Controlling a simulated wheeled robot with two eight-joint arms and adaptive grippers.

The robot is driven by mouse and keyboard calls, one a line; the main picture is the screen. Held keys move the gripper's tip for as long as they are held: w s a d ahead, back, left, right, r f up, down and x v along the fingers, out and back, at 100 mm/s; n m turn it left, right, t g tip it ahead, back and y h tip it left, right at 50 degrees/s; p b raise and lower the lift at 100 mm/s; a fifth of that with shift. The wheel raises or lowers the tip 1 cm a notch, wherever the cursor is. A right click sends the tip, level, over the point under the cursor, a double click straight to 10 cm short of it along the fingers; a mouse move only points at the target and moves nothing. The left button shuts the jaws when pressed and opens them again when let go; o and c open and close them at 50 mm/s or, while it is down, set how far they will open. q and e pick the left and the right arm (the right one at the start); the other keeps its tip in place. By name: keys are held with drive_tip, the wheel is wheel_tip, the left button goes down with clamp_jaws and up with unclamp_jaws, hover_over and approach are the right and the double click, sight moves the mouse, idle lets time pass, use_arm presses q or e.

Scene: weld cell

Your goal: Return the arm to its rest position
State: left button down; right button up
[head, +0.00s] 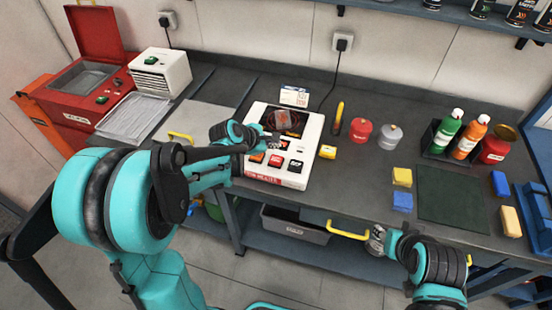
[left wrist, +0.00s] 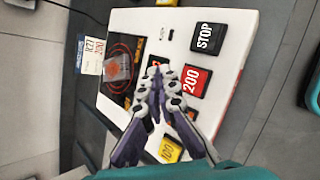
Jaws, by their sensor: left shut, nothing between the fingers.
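My left arm reaches in from the left in the head view, and its gripper (head: 270,143) is over the white control box (head: 257,180) on the bench. In the left wrist view the left gripper's fingers (left wrist: 156,78) are together, with nothing between them. They are above the box face (left wrist: 245,30), near the red 200 button (left wrist: 194,80) and the dark screen (left wrist: 123,65). Whether they touch the box I cannot tell. My right arm is at the lower right in the head view; the state of its gripper is not clear.
The black STOP button (left wrist: 206,37) and a yellow button (left wrist: 170,150) are on the box. Red and grey round containers (head: 389,136), a bottle caddy (head: 440,147) and yellow and blue blocks (head: 402,201) stand to the right. A red machine (head: 85,90) is at left.

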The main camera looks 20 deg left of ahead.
idle(0.5)
use_arm(q)
drive_tip(key=shift+s+r+m, duration=0.1)
drive_tip(key=shift+s+m, duration=0.2)
drive_tip(key=s+m+g+y+b, duration=0.1)
drive_tip(key=s+m+y+b, duration=0.3)
drive_tip(key=s+m, duration=1.7)
drive_tip(key=s, duration=0.3)
drive_tip(key=shift+s+b, duration=0.25)
drive_tip(key=shift+b, duration=0.15)
drive_tip(key=shift+f, duration=0.2)
idle(4.2)
